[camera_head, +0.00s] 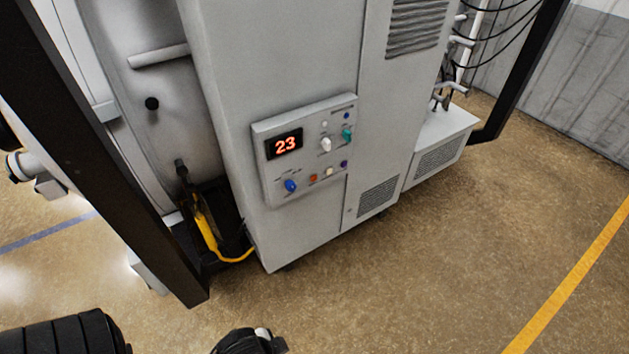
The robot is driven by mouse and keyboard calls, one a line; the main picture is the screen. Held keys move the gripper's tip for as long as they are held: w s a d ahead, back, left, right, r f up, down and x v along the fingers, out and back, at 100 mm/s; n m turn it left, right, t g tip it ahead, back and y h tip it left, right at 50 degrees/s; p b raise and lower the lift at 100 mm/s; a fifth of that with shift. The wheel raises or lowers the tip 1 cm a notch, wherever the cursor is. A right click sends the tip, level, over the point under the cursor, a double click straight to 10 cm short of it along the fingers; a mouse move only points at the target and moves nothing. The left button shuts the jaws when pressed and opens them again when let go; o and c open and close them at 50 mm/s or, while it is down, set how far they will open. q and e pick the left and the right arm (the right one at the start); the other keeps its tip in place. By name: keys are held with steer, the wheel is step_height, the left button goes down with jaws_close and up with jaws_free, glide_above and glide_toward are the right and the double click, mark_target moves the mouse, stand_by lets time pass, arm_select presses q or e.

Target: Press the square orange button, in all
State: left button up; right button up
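The small square orange button (313,178) is on the lower part of the control panel (265,178) on the front of the grey furnace cabinet. It sits between a blue knob (290,186) on its left and a small pale button (329,171) on its right. Nothing covers it, and it is too small to tell whether it is pressed in. Black parts, likely of my arm, show at the bottom left edge, well away from the panel. I see no gripper fingers in the head view.
The panel also has a red display reading 23 (284,144), a white knob (325,144) and a green knob (347,135). A dark frame post (110,150) and a yellow handle with cable (207,230) stand left of the cabinet. The floor in front is clear.

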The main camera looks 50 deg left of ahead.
arm_select(q)
jaws_close()
stand_by(1.1)
